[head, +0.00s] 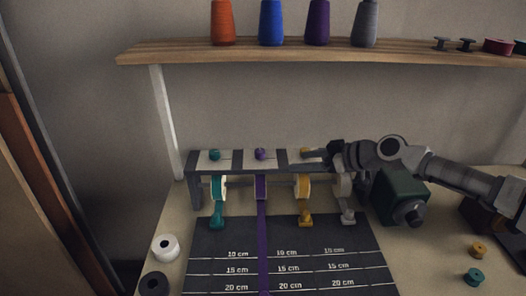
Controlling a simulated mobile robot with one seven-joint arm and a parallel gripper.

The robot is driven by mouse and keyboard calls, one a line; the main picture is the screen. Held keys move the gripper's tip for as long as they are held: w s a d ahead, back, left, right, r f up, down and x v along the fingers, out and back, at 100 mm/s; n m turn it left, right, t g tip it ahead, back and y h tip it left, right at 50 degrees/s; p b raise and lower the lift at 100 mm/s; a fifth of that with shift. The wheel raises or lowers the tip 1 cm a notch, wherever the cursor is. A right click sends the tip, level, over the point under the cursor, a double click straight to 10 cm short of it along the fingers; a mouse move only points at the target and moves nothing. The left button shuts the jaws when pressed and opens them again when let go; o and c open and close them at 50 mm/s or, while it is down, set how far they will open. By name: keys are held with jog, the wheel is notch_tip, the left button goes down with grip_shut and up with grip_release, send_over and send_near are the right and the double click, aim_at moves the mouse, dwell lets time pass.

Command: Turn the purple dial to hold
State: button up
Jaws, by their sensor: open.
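The purple dial (261,154) sits on top of the grey-and-white rack (235,158), between a teal dial (215,155) and a yellow dial (305,152). Its pointer and any label such as "hold" are too small to read. Below it hangs a purple ribbon spool (261,187), with its purple ribbon (263,235) running down over the dark mat. My gripper (306,160) is open, reaching in from the right at the height of the rack top. It is close to the yellow dial, partly overlapping it in view, and to the right of the purple dial, apart from it.
Teal (218,190), yellow (304,188) and pale (341,186) spools hang from the rack. A dark mat (225,250) with length marks lies in front. A wooden shelf (190,50) with thread cones is above. Loose rolls (165,247) lie at left, small spools (474,276) at right.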

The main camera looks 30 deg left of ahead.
aim_at(264, 152)
jog(key=shift+t+y, duration=0.3)
jog(key=shift+y, duration=0.1)
jog(key=x, duration=0.5)
jog(key=w+r+x, duration=0.1)
jog(key=x, duration=1)
jog(key=shift+w+a+p, duration=0.4)
jog(key=shift+a, duration=0.05)
jog(key=shift+r, duration=0.1)
grip_shut()
